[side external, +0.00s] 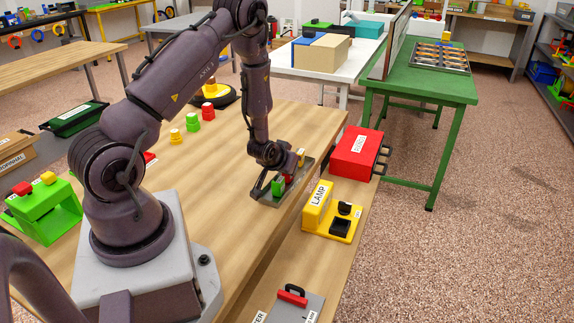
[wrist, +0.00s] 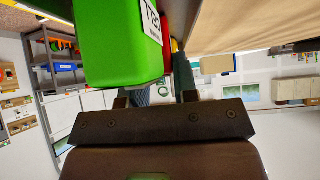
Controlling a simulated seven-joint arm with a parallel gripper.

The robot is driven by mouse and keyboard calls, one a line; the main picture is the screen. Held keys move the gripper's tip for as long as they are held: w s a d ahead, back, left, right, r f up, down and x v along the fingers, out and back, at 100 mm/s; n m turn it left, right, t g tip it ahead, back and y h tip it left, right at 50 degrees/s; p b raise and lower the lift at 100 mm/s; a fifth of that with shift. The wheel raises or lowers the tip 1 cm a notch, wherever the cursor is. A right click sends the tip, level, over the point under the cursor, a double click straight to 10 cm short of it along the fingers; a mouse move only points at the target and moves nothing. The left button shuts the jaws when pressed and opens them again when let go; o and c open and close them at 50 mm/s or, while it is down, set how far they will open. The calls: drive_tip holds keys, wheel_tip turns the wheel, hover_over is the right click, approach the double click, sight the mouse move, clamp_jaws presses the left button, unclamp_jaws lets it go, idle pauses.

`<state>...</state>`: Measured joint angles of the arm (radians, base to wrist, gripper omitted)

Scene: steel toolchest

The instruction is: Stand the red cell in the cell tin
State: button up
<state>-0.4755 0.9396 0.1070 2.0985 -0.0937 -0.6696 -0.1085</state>
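My gripper (side external: 274,178) is low over a long dark grey tray-like base (side external: 270,200) at the table's right edge. A green block (side external: 278,187), a red piece (side external: 289,179) and a yellow piece (side external: 301,157) stand along this base. In the wrist view, a labelled green block (wrist: 118,45) is close and hides part of my fingers (wrist: 157,88). A strip of red (wrist: 166,28) shows just behind it. The fingers look apart at their roots, but their tips are hidden, so I cannot tell whether they hold the red piece. No readable label identifies the cell tin.
Yellow (side external: 176,136), green (side external: 193,122) and red (side external: 208,111) stepped pieces stand on the table behind. A red labelled box (side external: 357,153) and a yellow lamp unit (side external: 318,205) sit on the lower ledge at right. A green stand (side external: 45,212) is at left. The table middle is mostly clear.

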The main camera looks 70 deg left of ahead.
drive_tip(key=o, duration=0.4)
drive_tip(key=shift+r, duration=0.1)
drive_tip(key=v, duration=1.2)
drive_tip(key=w+d+r+m+h, duration=0.2)
drive_tip(key=d+r+m+h, duration=0.2)
drive_tip(key=d+r, duration=0.8)
drive_tip(key=s+d+r+m+h, duration=0.1)
drive_tip(key=s+d+r+m, duration=0.1)
drive_tip(key=s+r, duration=0.3)
drive_tip(key=s+d+r+m+g+h, duration=0.1)
drive_tip(key=s+d+r+m, duration=0.1)
drive_tip(key=s+d+r, duration=0.3)
drive_tip(key=shift+s+d+r, duration=0.3)
drive_tip(key=shift+s+r, duration=0.45)
drive_tip(key=shift+s, duration=0.15)
